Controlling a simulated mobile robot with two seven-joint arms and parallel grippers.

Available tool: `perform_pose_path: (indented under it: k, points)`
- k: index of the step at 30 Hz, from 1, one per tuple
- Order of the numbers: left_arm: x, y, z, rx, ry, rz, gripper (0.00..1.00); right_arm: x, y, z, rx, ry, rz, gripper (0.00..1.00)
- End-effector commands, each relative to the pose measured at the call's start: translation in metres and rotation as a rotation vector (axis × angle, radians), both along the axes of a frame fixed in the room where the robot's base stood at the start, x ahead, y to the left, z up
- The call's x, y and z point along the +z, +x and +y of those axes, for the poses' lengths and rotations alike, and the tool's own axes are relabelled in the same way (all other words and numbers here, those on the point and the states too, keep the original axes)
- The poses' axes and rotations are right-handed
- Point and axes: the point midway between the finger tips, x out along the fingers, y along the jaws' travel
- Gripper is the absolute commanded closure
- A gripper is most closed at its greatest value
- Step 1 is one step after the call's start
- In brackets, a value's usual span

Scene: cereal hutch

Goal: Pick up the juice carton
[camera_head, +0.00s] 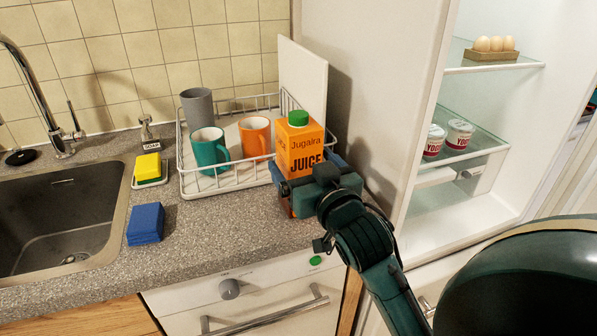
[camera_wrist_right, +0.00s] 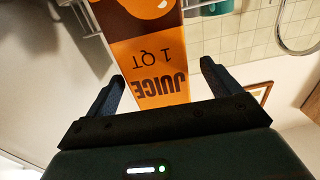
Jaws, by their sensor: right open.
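The juice carton (camera_head: 301,146) is orange with a green cap and dark "JUICE" lettering. It stands upright on the counter, in front of the right end of the dish rack. My right gripper (camera_head: 308,178) is at the carton's lower part, and its palm hides the carton's base. In the right wrist view the carton (camera_wrist_right: 155,55) appears upside down, with the open fingers (camera_wrist_right: 160,85) to either side of it. There seems to be a gap at each finger; I cannot tell whether either touches. My left gripper is not in view.
The white dish rack (camera_head: 225,188) holds a grey cup (camera_head: 197,107), a teal mug (camera_head: 209,149), an orange mug (camera_head: 255,137) and a white board (camera_head: 302,80). The open fridge (camera_head: 420,100) stands close at right. A blue sponge (camera_head: 146,223) lies near the sink (camera_head: 60,225).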

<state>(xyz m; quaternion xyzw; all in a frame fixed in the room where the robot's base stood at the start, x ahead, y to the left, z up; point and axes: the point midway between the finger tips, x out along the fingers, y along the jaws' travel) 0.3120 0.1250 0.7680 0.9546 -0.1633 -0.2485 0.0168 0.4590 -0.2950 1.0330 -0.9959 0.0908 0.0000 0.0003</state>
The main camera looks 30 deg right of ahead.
Motion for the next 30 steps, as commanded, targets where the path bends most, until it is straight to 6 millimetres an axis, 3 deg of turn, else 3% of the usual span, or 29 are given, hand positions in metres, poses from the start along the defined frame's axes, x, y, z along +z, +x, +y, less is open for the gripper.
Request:
perform_pose_path:
  k: [12, 21, 30]
  points:
    - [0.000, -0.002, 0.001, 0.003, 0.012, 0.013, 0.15, 0.004, 0.048, -0.011, 0.000, -0.002, 0.000, 0.11]
    - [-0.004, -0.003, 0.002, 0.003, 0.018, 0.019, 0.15, 0.003, 0.053, -0.012, 0.000, -0.001, 0.000, 0.11]
    - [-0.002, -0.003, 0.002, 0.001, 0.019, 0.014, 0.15, 0.003, 0.053, -0.012, 0.000, -0.001, 0.000, 0.35]
